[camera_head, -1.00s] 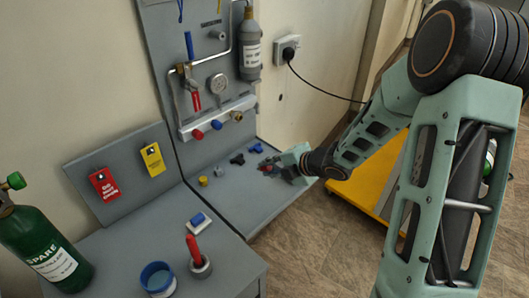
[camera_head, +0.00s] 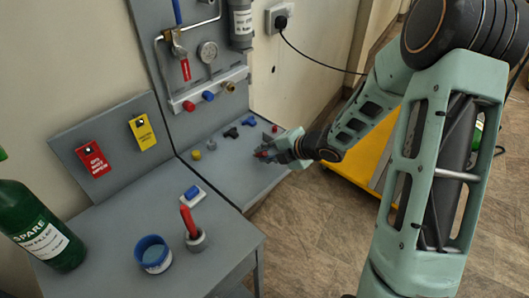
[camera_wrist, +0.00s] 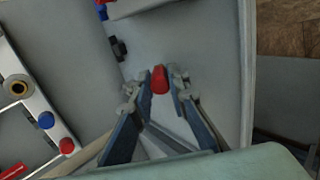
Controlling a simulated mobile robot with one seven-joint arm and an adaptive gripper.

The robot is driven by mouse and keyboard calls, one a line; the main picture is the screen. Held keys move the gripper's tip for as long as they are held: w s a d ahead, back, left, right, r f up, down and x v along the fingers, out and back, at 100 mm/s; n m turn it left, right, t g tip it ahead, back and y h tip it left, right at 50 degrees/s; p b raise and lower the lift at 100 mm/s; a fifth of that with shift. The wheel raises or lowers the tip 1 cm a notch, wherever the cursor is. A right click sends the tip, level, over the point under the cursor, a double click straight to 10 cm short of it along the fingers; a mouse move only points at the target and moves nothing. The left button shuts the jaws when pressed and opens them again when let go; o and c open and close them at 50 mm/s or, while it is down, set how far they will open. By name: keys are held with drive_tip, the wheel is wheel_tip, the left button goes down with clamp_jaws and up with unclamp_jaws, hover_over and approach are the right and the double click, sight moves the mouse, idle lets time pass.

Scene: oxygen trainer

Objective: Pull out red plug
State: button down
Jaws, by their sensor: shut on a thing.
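My gripper (camera_head: 266,155) is over the lower grey shelf, with its fingers closed on a small red plug (camera_head: 262,154). In the wrist view the red plug (camera_wrist: 160,82) sits between my two fingertips (camera_wrist: 157,88). I cannot tell how high it is above the shelf. Another red plug (camera_head: 189,106) is seated in the white manifold bar on the upright panel, at the left end. It also shows in the wrist view (camera_wrist: 67,145). A blue plug (camera_head: 208,96) and a brass fitting (camera_head: 229,87) are beside it on the bar.
Blue (camera_head: 249,121), black (camera_head: 231,132), grey (camera_head: 211,144) and yellow (camera_head: 196,155) fittings and a small red piece (camera_head: 274,129) are on the shelf (camera_head: 228,180). A blue cup (camera_head: 153,254) and a red-handled tool (camera_head: 188,221) stand on the front table. A green cylinder (camera_head: 38,230) is at left.

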drive_tip(key=shift+f+b, duration=0.4)
idle(0.3)
drive_tip(key=c, duration=1.8)
unclamp_jaws()
drive_tip(key=v, duration=1.2)
